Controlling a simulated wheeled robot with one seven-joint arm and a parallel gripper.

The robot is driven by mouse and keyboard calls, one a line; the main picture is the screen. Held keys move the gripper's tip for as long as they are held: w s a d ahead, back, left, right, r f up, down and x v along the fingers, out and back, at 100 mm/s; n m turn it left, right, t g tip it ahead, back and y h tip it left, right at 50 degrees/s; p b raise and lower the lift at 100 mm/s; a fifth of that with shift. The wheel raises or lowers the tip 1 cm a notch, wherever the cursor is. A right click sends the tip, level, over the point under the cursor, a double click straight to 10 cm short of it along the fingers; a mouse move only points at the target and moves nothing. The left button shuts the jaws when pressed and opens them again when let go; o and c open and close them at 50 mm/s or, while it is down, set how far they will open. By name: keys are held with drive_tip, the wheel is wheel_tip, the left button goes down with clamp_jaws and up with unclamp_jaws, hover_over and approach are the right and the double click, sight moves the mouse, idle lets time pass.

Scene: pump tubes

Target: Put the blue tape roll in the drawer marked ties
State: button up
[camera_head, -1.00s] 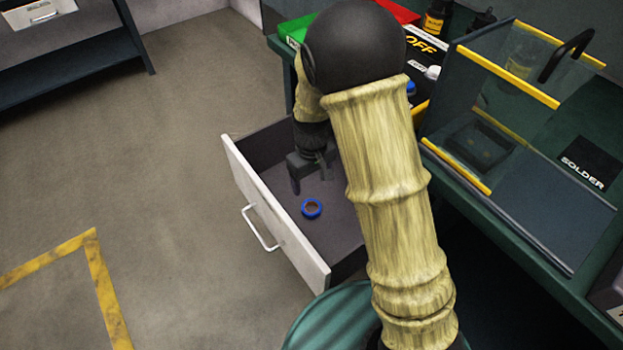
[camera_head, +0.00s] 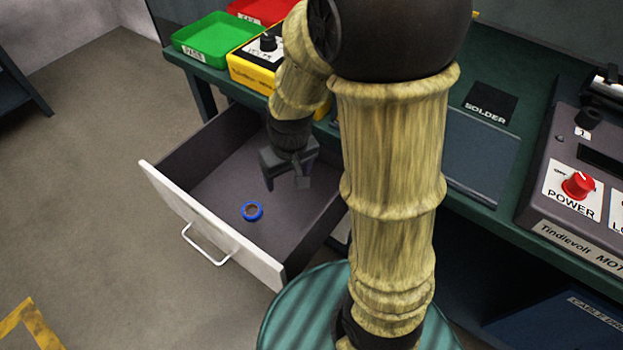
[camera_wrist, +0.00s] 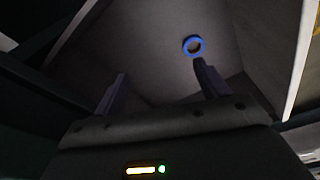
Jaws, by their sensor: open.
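The blue tape roll (camera_head: 252,211) lies flat on the floor of an open drawer (camera_head: 212,232), towards its white front panel. No label on the drawer is readable from here. My gripper (camera_head: 286,186) hangs over the drawer, behind and to the right of the roll, with its fingers apart and nothing between them. In the wrist view the tape roll (camera_wrist: 193,45) shows beyond the tip of the right finger, apart from it. My gripper (camera_wrist: 160,85) is open there too.
A green bin (camera_head: 212,40) and a red bin (camera_head: 262,10) stand on the bench above the drawer, next to a yellow box (camera_head: 252,68). A solder mat (camera_head: 490,104) and a power unit (camera_head: 577,186) are on the right. Floor in front of the drawer is clear.

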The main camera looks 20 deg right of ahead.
drive_tip(key=s+d+r+m+t, duration=0.1)
drive_tip(key=s+d+r+m, duration=0.1)
drive_tip(key=s, duration=0.3)
drive_tip(key=shift+s+d+r, duration=0.15)
drive_tip(key=shift+s+d, duration=0.05)
drive_tip(key=shift+d, duration=0.65)
idle(0.3)
